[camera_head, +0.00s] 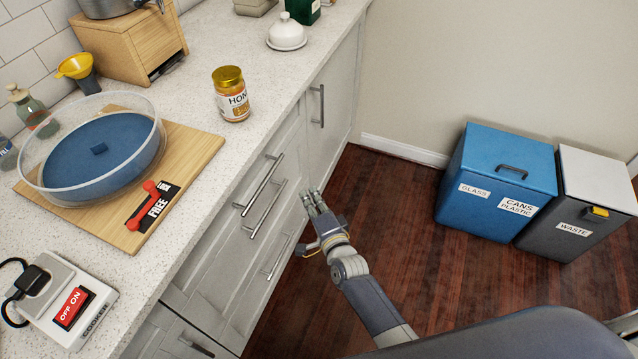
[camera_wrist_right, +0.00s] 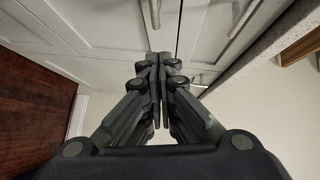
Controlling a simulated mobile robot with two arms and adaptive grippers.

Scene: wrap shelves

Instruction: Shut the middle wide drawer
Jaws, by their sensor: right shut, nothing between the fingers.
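The white base cabinet holds a stack of wide drawers with bar handles. The middle wide drawer (camera_head: 236,255) has its handle (camera_head: 265,209) just below the top drawer's handle (camera_head: 259,185). Its front looks about level with the others; I cannot tell whether a small gap is left. My right gripper (camera_head: 314,203) is shut and empty, to the right of the drawer handles, apart from them in the head view. In the right wrist view the closed fingers (camera_wrist_right: 154,92) point toward the white fronts; contact cannot be told. My left gripper is out of view.
The counter (camera_head: 205,160) above holds a honey jar (camera_head: 231,95), a wooden board (camera_head: 188,160) with a glass dish, and a cooker switch (camera_head: 72,307). Blue (camera_head: 497,180) and grey (camera_head: 585,205) bins stand at the right. Wooden floor (camera_head: 385,200) lies free between.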

